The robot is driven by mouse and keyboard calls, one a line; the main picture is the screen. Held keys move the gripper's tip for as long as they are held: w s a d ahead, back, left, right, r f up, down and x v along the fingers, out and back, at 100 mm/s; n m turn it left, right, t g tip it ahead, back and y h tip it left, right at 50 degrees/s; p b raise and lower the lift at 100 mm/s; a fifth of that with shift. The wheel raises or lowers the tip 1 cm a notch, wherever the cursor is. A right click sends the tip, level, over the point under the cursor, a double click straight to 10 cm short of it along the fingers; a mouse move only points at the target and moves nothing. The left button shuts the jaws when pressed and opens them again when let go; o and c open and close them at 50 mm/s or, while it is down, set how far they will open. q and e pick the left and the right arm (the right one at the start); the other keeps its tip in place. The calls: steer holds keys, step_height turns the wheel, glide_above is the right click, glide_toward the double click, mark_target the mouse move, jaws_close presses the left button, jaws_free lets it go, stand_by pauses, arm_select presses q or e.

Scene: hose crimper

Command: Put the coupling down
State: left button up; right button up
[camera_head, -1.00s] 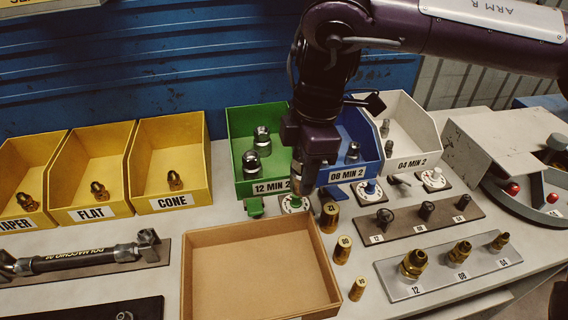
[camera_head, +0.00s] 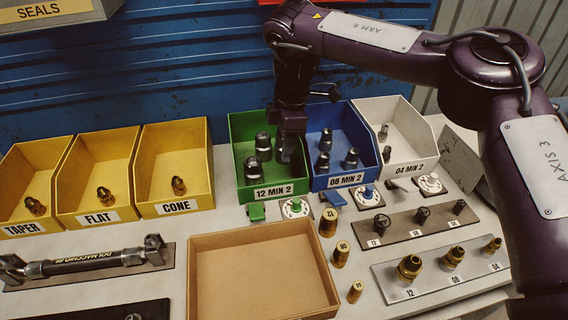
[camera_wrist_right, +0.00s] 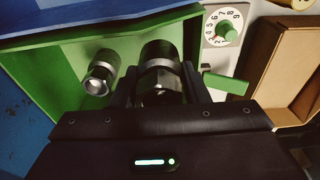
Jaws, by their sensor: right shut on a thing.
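My right gripper (camera_head: 288,148) reaches down into the green bin (camera_head: 268,190), labelled 12 MIN 2. In the right wrist view its fingers (camera_wrist_right: 162,92) are shut on a dark coupling (camera_wrist_right: 160,68) with a silver band. In the head view that coupling is largely hidden by the gripper. Another metal coupling (camera_wrist_right: 101,74) stands in the bin beside it, apart from the fingers; couplings also show left of the gripper in the head view (camera_head: 263,146). I cannot tell whether the held coupling touches the bin floor. My left gripper is not in view.
A blue bin (camera_head: 338,180) with several fittings adjoins on the right, then a white bin (camera_head: 420,165). A green lever (camera_head: 256,212) and a dial (camera_head: 294,208) sit in front of the green bin. An empty cardboard tray (camera_head: 262,275) lies nearer.

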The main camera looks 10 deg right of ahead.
step_height(320, 180, down, 6)
steer(key=shift+f+p, duration=0.1)
steer(key=shift+p, duration=0.35)
steer(key=shift+w+f, duration=0.3)
steer(key=shift+f, duration=0.05)
steer(key=shift+s+f, duration=0.1)
steer(key=o, duration=1.2)
steer(key=shift+c, duration=0.2)
steer(key=r, duration=0.5)
steer(key=d+r, duration=0.1)
steer(key=r, duration=0.1)
steer(key=shift+r+b, duration=0.35)
steer(key=shift+b, duration=0.05)
